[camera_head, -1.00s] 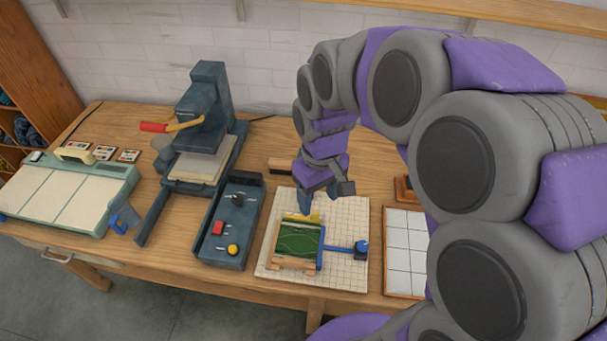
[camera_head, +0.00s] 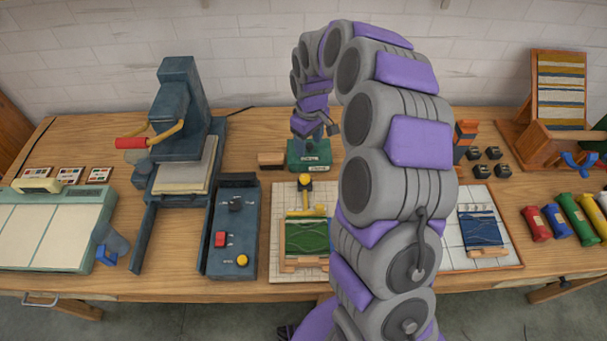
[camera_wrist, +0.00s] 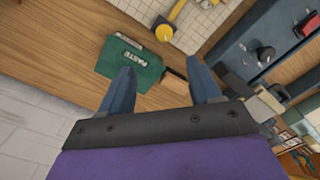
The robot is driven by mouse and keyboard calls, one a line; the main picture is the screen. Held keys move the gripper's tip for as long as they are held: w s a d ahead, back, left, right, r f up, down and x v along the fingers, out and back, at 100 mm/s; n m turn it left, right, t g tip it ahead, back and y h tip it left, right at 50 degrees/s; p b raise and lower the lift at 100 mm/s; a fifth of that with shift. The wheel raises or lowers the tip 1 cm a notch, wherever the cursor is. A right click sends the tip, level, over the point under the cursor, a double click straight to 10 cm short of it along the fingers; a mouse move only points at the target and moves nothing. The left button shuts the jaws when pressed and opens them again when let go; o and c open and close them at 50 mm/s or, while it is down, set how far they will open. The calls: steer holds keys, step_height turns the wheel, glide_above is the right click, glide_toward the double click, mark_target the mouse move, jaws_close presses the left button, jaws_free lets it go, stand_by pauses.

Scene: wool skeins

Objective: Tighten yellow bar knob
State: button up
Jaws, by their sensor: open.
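The yellow bar knob (camera_head: 304,180) stands up from the gridded white board (camera_head: 279,204), at the back end of a yellow bar (camera_head: 306,211). My gripper (camera_head: 307,134) is up behind the knob, over a green paste box (camera_head: 309,154). In the wrist view my open jaws (camera_wrist: 161,74) hold nothing. The paste box (camera_wrist: 131,66) is near the left jaw, and the yellow knob (camera_wrist: 164,33) is beyond the jaws, apart from them. My arm hides the board's right part.
A dark control box (camera_head: 231,235) and a press (camera_head: 182,120) stand left of the board. A tiled board with a blue panel (camera_head: 482,229) lies right.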

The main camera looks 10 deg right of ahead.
mark_target(305, 177)
steer(key=a+f, duration=0.1)
steer(key=f, duration=0.3)
steer(key=a+f+b, duration=0.1)
steer(key=f, duration=0.3)
steer(key=f+b, duration=0.1)
steer(key=f, duration=0.3)
steer(key=shift+a, duration=0.4)
steer(key=d+f, duration=0.3)
steer(key=shift+d+f+b, duration=0.15)
steer(key=shift+d+b, duration=0.05)
steer(key=shift+b, duration=0.2)
steer(key=shift+a+f, duration=0.15)
steer(key=shift+a, duration=1.3)
steer(key=shift+c, duration=0.7)
steer(key=shift+d, duration=1.05)
steer(key=c, duration=0.6)
steer(key=shift+a, duration=0.35)
steer(key=c, duration=0.3)
